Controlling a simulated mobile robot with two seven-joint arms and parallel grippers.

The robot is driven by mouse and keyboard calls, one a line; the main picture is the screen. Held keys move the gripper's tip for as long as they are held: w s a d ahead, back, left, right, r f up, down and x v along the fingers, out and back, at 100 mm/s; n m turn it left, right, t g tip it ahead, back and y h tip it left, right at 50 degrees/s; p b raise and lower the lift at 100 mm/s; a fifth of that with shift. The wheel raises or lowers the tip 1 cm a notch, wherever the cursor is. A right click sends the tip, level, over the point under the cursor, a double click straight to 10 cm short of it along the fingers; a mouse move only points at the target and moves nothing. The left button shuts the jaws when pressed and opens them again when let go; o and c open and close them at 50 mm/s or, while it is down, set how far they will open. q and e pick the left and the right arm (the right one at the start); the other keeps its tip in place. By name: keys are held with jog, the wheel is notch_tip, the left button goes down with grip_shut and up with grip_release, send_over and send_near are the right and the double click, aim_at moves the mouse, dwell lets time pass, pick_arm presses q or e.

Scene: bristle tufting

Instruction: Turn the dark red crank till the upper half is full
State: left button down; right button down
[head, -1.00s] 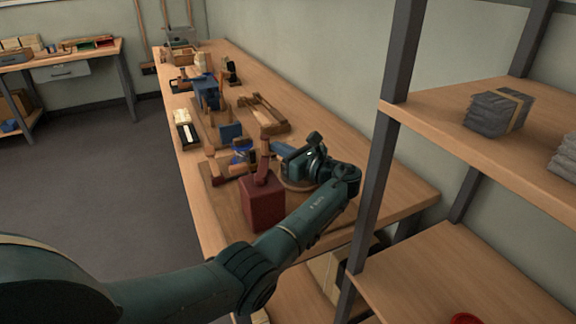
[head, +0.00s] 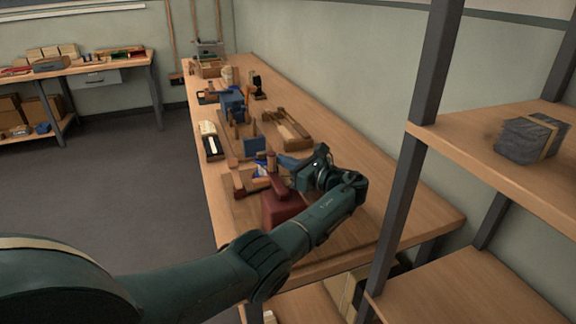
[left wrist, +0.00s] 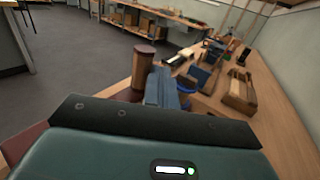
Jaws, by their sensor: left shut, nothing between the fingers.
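The dark red crank sits on a dark red box (head: 282,209) at the near part of the long bench. Its arm (head: 278,187) lies over the box top, and its upright grip (head: 272,163) stands at the arm's end. In the left wrist view the brown-red grip (left wrist: 143,66) stands close beside my fingers. My left gripper (head: 288,160) is shut and empty at the grip's right side; whether it touches is unclear. In the left wrist view its blue-grey fingers (left wrist: 163,88) are together. My forearm hides part of the box. I cannot make out the upper half. My right gripper is out of view.
Wooden fixtures (head: 292,130), a blue block (head: 255,147) and a blue machine (head: 232,104) stand farther along the bench (head: 330,135). A shelf unit (head: 500,155) with a dark strapped bundle (head: 530,138) stands at the right. Open floor lies left.

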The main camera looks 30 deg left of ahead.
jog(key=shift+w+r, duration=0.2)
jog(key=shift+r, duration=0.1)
pick_arm(q)
jog(key=shift+r, duration=0.1)
notch_tip(320, 180, up, 10)
jog(key=p, duration=0.1)
jog(key=shift+p, duration=0.3)
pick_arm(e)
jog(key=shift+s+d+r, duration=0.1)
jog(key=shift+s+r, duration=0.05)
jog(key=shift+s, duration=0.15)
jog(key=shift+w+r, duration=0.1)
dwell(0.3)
pick_arm(q)
jog(key=shift+s, duration=0.15)
